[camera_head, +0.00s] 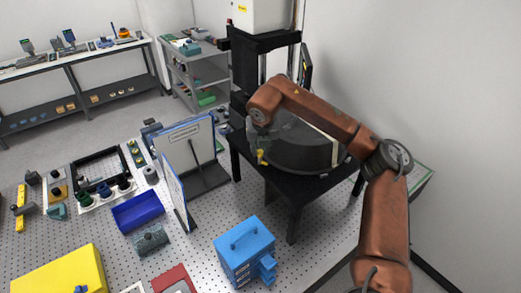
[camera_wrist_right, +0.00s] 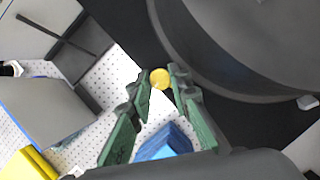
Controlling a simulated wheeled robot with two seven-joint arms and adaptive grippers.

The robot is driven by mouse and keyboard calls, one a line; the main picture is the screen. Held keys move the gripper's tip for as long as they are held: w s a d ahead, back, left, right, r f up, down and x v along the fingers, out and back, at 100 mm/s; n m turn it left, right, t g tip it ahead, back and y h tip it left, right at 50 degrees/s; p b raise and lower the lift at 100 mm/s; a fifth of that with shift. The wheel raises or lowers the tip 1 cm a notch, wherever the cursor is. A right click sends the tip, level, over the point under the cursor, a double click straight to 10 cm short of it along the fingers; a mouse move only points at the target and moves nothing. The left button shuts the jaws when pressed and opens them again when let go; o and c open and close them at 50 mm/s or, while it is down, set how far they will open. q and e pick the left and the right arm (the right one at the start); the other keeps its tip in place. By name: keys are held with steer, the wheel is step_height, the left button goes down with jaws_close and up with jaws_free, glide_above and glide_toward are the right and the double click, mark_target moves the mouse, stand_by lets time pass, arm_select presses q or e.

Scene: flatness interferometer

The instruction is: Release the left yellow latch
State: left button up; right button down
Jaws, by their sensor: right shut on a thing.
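A yellow latch (camera_head: 262,157) shows at the left side of the dark round housing (camera_head: 300,150) of the interferometer. In the wrist view its round yellow end (camera_wrist_right: 160,79) sits between my green fingertips. My right gripper (camera_head: 259,148) reaches down to it from above, and it is shut on the latch. The same gripper shows in the wrist view (camera_wrist_right: 161,82). The fingers partly hide the latch, and its exact angle is hard to tell. My left gripper is not in view. No second latch is visible.
The housing stands on a black table (camera_head: 285,186). A blue box with drawers (camera_head: 240,250) stands in front on the perforated bench. White upright panels (camera_head: 185,150), a blue bin (camera_head: 138,211) and a yellow case (camera_head: 60,275) lie left. A wall is close on the right.

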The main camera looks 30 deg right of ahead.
steer(key=shift+w+r+m+h, duration=0.1)
steer(key=shift+m+h, duration=0.4)
steer(key=shift+m, duration=1)
steer(key=shift+g, duration=0.3)
steer(key=c, duration=1.8)
jaws_free()
steer(key=v, duration=1.2)
steer(key=shift+a, duration=0.15)
